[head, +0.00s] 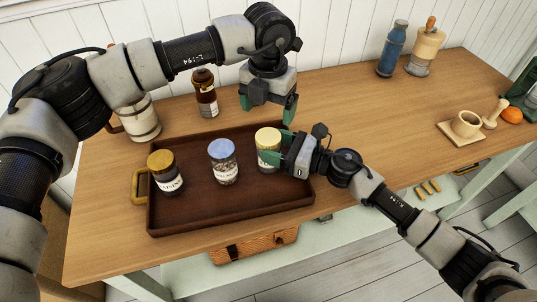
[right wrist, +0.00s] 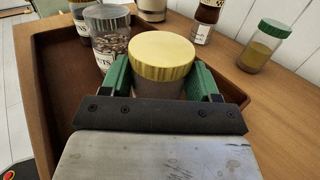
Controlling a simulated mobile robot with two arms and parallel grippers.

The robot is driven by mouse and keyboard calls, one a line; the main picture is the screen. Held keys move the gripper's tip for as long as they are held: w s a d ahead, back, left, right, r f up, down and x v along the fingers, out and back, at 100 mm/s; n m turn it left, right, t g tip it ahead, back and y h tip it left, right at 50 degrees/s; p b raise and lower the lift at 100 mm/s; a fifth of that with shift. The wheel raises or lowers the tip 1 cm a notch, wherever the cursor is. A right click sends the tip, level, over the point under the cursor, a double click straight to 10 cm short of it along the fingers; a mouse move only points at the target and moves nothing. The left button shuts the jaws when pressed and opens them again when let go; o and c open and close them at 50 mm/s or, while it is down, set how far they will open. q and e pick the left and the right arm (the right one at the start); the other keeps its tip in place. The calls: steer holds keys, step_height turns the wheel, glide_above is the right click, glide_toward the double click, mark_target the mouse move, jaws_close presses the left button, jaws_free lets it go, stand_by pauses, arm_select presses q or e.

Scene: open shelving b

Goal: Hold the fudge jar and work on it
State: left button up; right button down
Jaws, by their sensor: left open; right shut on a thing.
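The jar taken as the fudge jar (head: 268,147) has a yellow lid on and stands upright at the right end of the brown tray (head: 232,222); its label is not readable. My right gripper (head: 281,148) is shut around its sides from the right. In the right wrist view its yellow lid (right wrist: 162,55) shows between the green fingers (right wrist: 160,82). My left gripper (head: 268,106) is open and empty, pointing down above the tray's back edge, behind and above the jar.
In the tray stand a blue-lidded nuts jar (head: 223,162) and a dark-gold-lidded jar (head: 165,173). Behind it are a brown bottle (head: 205,94) and a white canister (head: 141,120). A green-lidded jar (right wrist: 264,46) stands outside the tray. The table's middle right is clear.

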mark_target(268, 136)
arm_select(q)
step_height(268, 136, down, 8)
steer(key=shift+r, duration=0.1)
stand_by(0.4)
steer(key=c, duration=0.9)
steer(key=o, duration=1)
steer(key=shift+c, duration=0.2)
steer(key=shift+r, duration=2.3)
